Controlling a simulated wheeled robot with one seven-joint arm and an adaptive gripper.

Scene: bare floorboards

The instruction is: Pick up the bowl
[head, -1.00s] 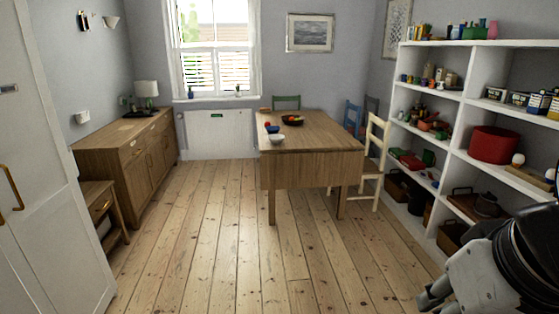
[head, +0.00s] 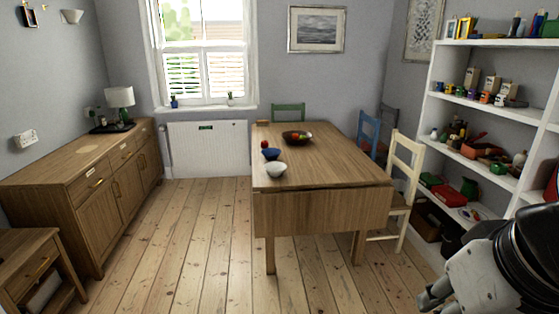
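A pale white-grey bowl (head: 276,167) stands on the wooden table (head: 330,172) near its left edge. A small dark blue bowl (head: 271,154) stands just behind it. A wider dark bowl (head: 297,137) with colourful items in it stands farther back. My gripper (head: 430,299) is at the lower right, low and far from the table. It is partly cut off by the frame edge and dark, and its opening is hard to make out. Nothing shows between its fingers.
A cream chair (head: 403,180) and a blue chair (head: 369,132) stand at the table's right side. White shelves (head: 481,105) line the right wall. A wooden sideboard (head: 95,180) stands at left. The floorboards (head: 195,240) between sideboard and table are clear.

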